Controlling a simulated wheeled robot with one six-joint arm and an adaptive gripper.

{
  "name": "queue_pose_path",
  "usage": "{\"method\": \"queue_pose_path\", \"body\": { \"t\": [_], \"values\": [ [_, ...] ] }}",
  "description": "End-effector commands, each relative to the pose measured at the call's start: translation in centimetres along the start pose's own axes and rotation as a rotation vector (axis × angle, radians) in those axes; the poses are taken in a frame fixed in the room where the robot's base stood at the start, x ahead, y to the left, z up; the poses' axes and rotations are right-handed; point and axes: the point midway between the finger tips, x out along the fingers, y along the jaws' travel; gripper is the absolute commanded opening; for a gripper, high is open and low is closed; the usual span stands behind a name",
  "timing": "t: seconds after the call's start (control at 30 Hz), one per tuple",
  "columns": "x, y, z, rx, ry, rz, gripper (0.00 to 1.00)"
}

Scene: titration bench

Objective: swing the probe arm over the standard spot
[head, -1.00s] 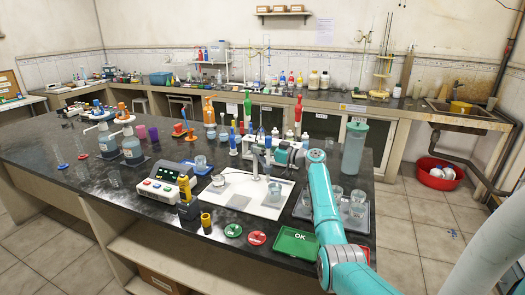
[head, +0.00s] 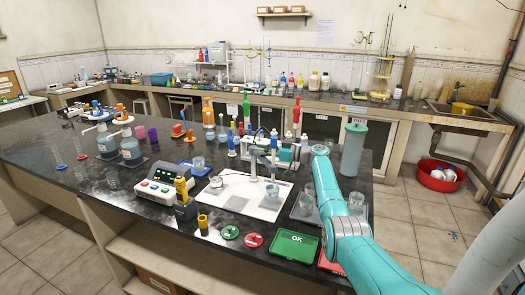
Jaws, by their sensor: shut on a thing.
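The probe stand has a grey upright post (head: 253,166) on a white base plate (head: 236,188) on the black bench. Its probe arm (head: 263,149) reaches right from the post, and a grey probe (head: 273,164) hangs down above a small glass beaker (head: 272,190) on the plate. My gripper (head: 275,149) is at the outer end of the probe arm and is shut on it. My teal arm comes in from the right; the fingertips are small and partly hidden. Which mark is the standard spot I cannot tell.
Glass beakers (head: 305,205) stand on a tray right of the plate, partly behind my arm. A control box with buttons (head: 165,187) stands left. A green OK pad (head: 292,245) lies in front. Several colourful bottles and a tall lidded jar (head: 352,150) stand behind.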

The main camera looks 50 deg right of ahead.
Motion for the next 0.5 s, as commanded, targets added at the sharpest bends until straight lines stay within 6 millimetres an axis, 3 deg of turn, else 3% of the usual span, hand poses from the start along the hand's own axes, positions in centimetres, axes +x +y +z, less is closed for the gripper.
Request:
{"method": "queue_pose_path", "body": {
  "t": [0.13, 0.17, 0.23, 0.5],
  "values": [
    [-0.05, 0.02, 0.31, 0.003, -0.003, 0.003, 0.00],
    [-0.05, 0.03, 0.32, 0.003, -0.003, 0.003, 0.30],
    [-0.06, 0.02, 0.30, 0.003, -0.003, 0.003, 0.47],
    [-0.06, 0.03, 0.14, 0.001, -0.001, 0.002, 0.49]
  ]
}}
